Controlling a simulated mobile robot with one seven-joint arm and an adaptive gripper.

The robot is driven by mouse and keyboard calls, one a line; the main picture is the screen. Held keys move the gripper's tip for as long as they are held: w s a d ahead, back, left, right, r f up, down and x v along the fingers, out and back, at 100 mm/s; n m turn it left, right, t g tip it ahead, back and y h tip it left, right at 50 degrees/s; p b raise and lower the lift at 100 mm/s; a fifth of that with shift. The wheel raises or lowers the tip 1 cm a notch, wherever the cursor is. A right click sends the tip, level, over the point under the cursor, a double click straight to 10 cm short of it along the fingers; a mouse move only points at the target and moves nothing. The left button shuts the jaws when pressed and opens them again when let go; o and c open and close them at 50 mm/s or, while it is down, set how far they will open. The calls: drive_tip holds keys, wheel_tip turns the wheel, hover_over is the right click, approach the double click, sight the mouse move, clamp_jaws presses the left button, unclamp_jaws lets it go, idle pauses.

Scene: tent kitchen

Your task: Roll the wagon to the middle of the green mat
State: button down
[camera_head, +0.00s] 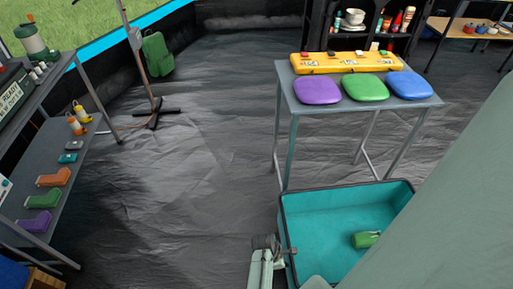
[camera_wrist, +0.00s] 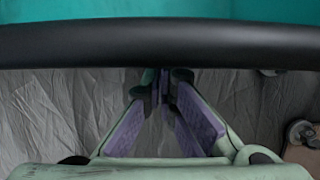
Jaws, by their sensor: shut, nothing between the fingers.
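The wagon (camera_head: 340,195) is an open teal tub with a black rim, at the lower right of the head view. Its near part is hidden by a pale green part of my arm. In the wrist view its black rim (camera_wrist: 160,43) crosses the top, with teal (camera_wrist: 130,10) beyond. My gripper (camera_wrist: 163,82) is shut and empty, fingertips close to the rim. In the head view my gripper (camera_head: 265,243) is beside the wagon's left wall; I cannot tell whether it touches. No green mat shows on the visible floor.
A green object (camera_head: 366,240) lies in the wagon. A table (camera_head: 435,101) with coloured pads (camera_head: 365,87) stands just behind it. A shelf (camera_head: 60,190) stands at left, and a stand (camera_head: 155,113) at the back. The grey floor (camera_head: 190,190) between is clear.

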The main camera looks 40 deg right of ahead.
drive_tip(key=s+d+b, duration=0.3)
drive_tip(key=s+d, duration=0.2)
drive_tip(key=d, duration=0.3)
drive_tip(key=shift+s+d+b, duration=0.35)
drive_tip(key=shift+s+d, duration=0.05)
idle(0.3)
drive_tip(key=shift+s+d+b, duration=2.7)
drive_tip(key=shift+d+b, duration=0.1)
drive_tip(key=shift+d, duration=1.25)
drive_tip(key=w+a+r+p, duration=0.3)
drive_tip(key=w+a+p, duration=0.1)
drive_tip(key=a+p, duration=0.2)
drive_tip(key=shift+p, duration=0.85)
drive_tip(key=shift+d, duration=0.1)
